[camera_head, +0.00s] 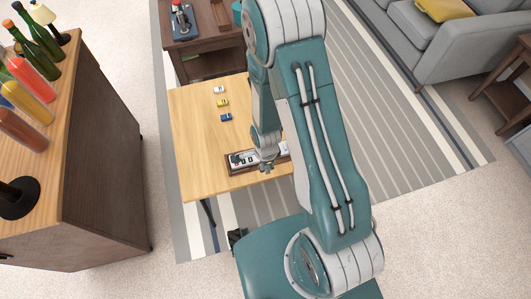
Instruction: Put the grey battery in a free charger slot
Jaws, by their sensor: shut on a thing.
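The charger (235,168) is a long brown-edged tray with a pale top at the near edge of the light wooden table (190,141). Dark and pale pieces sit in it, but single slots are too small to tell apart. My gripper (267,170) points down over the charger's right half. It is shut on a small greyish thing, which seems to be the grey battery; the fingers mostly hide it. I cannot tell whether the battery touches the charger. My arm covers the charger's right end.
A whitish (219,90), a yellow (222,103) and a blue small block (226,117) lie in a row farther back on the table. A bar cabinet (100,190) with several bottles stands left. A grey sofa (460,40) is at right. The table's left part is clear.

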